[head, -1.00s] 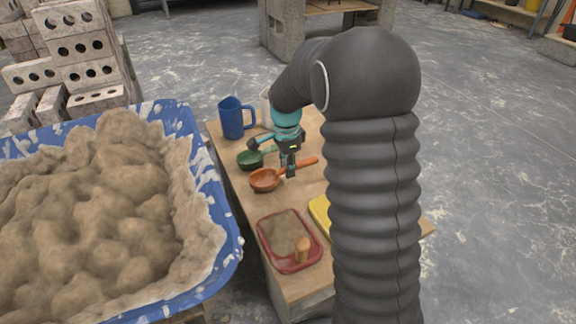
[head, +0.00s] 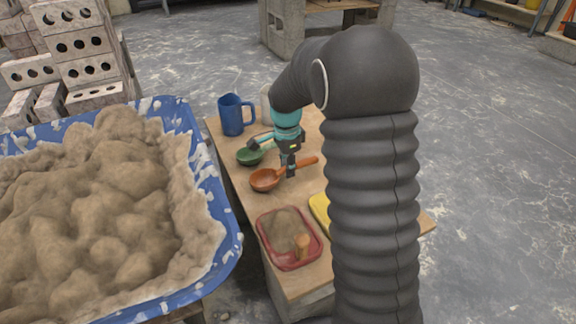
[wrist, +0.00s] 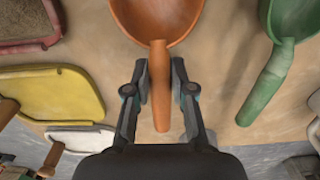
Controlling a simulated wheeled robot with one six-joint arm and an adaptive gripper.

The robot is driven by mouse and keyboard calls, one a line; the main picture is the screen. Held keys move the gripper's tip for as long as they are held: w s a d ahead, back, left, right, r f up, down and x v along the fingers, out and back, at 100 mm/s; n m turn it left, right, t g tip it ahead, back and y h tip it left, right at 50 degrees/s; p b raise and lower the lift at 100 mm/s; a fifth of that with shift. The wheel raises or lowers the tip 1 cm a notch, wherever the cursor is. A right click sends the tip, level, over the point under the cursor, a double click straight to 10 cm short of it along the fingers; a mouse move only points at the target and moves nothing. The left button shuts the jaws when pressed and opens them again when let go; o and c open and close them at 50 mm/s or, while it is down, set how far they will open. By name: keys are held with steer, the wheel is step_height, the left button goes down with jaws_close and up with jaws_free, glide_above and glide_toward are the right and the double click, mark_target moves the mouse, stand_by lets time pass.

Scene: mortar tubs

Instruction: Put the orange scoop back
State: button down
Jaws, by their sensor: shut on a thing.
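The orange scoop (head: 265,179) is at the middle of the wooden board, its bowl toward the mortar tub and its handle pointing right. In the wrist view its bowl (wrist: 157,15) is at the top and its handle runs down between my fingers. My gripper (head: 290,170) is shut on the handle, and it also shows in the wrist view (wrist: 160,85). The scoop is at or very near the board; I cannot tell whether it touches. A green scoop (head: 250,157) lies just behind it, and its handle (wrist: 266,85) is at the right in the wrist view.
A blue mug (head: 232,115) stands at the board's back left, a pale container (head: 266,104) beside it. A red tray (head: 262,232) and a yellow-edged item (head: 319,208) are nearer. The blue mortar tub (head: 222,225) stands left. Bare wooden board (head: 243,189) shows around the scoop.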

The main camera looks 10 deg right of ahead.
steer(key=shift+f, duration=0.2)
steer(key=c, duration=0.9)
jaws_free()
steer(key=r+n, duration=0.1)
steer(key=r, duration=0.2)
steer(key=s+r+n, duration=0.1)
steer(key=r+n, duration=0.1)
steer(key=r, duration=0.1)
steer(key=r+n, duration=0.2)
steer(key=r, duration=0.1)
steer(key=shift+s+a+r, duration=0.15)
steer(key=shift+a+r, duration=0.05)
steer(key=s+r+n+t+p, duration=0.1)
steer(key=s+r+n+p, duration=0.1)
steer(key=s, duration=0.7)
steer(key=s+r+n+t+p, duration=0.2)
steer(key=s+r+n, duration=0.3)
steer(key=s, duration=0.5)
steer(key=s+r+n+t+p, duration=0.2)
steer(key=s+r, duration=0.3)
steer(key=s, duration=0.4)
steer(key=shift+s+a+n, duration=0.15)
steer(key=shift+n, duration=0.75)
